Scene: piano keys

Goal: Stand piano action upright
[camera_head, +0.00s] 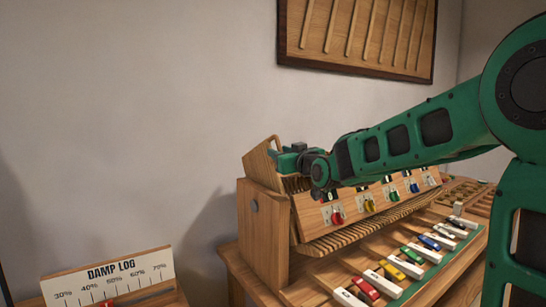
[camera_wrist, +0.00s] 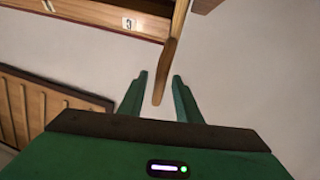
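The piano action (camera_head: 345,210) is a wooden frame with rows of slats and coloured tabs, leaning back between wooden side pieces on the bench. My gripper (camera_head: 285,160) is at its upper left end, by the tilted wooden end piece (camera_head: 262,162). In the wrist view my gripper (camera_wrist: 160,88) is open. The tip of a tapered wooden bar (camera_wrist: 166,70) reaches between its two green fingers, with gaps visible on both sides. My arm and wrist hide part of the action's top edge in the head view.
Several keys with coloured blocks (camera_head: 405,268) lie in front on the bench. A damp log board (camera_head: 110,275) stands at lower left. A framed panel (camera_head: 355,38) hangs on the wall above. The wall area to the left is clear.

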